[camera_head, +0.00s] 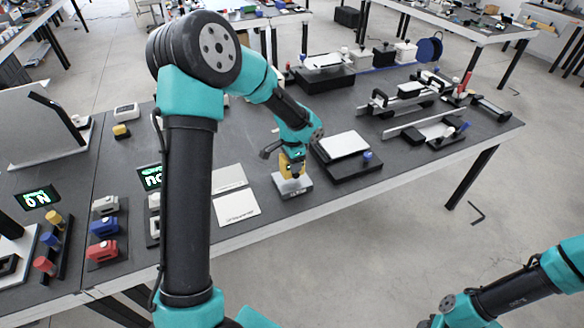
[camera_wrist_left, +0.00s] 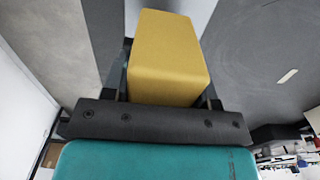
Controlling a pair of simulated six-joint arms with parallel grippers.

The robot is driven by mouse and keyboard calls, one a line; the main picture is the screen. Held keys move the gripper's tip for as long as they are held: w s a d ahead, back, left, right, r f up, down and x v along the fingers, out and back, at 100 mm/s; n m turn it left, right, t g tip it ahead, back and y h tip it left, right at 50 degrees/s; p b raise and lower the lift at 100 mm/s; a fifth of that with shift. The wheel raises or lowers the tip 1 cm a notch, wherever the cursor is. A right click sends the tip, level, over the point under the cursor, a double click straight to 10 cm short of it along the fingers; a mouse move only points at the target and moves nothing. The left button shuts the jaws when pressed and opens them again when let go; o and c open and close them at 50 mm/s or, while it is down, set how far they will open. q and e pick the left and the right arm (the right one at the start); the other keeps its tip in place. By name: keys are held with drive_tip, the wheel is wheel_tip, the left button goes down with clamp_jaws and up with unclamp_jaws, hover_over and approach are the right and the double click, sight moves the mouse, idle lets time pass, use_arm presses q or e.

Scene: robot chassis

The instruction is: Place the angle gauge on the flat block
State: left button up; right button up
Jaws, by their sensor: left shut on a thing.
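My left gripper (camera_head: 291,164) is shut on a yellow block-shaped piece (camera_head: 289,171), which I take to be the angle gauge. The yellow piece also fills the middle of the left wrist view (camera_wrist_left: 167,62), between the fingers. Directly below it in the head view is a pale flat block (camera_head: 301,187) with dark marks on its front. Whether the yellow piece touches the flat block or hangs just above it, I cannot tell. My right arm shows at the lower right, but its fingers are not in view.
A white plate on a black base (camera_head: 345,145) with a blue knob stands close to the right. A pale two-part panel (camera_head: 236,208) lies to the left. Red and blue blocks and lit displays are further left. The table's front edge is close by.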

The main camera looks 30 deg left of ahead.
use_arm(q)
drive_tip(key=shift+w+a, duration=0.2)
drive_tip(key=shift+w, duration=0.1)
drive_tip(key=shift+f, duration=1.8)
drive_tip(key=shift+f, duration=0.1)
drive_tip(key=o, duration=1)
wheel_tip(320, 180, up, 12)
drive_tip(key=shift+r, duration=0.15)
